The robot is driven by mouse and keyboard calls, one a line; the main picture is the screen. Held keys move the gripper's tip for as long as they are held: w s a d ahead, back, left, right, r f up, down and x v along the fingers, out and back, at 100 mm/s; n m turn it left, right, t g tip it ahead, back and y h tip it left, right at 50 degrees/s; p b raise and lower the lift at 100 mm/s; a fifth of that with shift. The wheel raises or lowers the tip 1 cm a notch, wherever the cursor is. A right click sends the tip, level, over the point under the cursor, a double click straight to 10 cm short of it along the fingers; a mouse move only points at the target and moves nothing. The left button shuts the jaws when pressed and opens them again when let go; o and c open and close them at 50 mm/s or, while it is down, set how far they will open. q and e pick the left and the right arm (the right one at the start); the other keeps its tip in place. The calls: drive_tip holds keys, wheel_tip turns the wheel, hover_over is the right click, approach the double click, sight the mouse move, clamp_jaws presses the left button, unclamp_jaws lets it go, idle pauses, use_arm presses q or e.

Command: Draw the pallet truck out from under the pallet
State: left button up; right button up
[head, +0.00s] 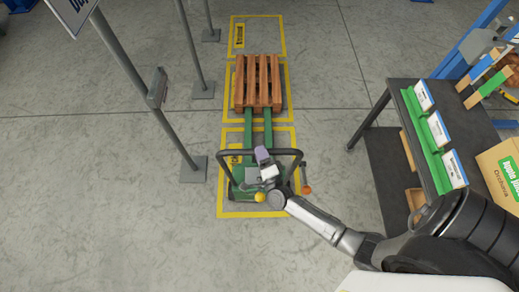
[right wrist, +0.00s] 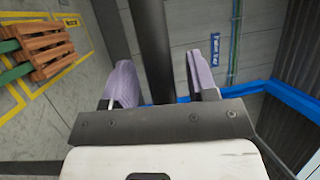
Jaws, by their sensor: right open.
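The wooden pallet (head: 238,88) lies on the floor in the middle yellow bay in the head view; it also shows at the left of the right wrist view (right wrist: 40,48). The green pallet truck (head: 240,190) stands in the near bay. Its two green forks (head: 248,128) run to the pallet's near edge; their far ends are hidden. The truck's black handle (head: 225,156) faces me. My right gripper (head: 262,156) is at the middle of the handle. In the right wrist view its lavender fingers (right wrist: 163,82) are apart, with a dark bar between them. Contact cannot be told.
A dark table (head: 395,98) with a green rack of cartons (head: 433,143) stands at the right. Grey posts with foot plates (head: 193,168) stand left of the bays. The floor towards me and just left of the truck is clear.

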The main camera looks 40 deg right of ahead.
drive_tip(key=shift+w+d+r, duration=0.1)
drive_tip(key=shift+w+d, duration=0.1)
drive_tip(key=shift+w, duration=0.3)
clamp_jaws()
idle(0.3)
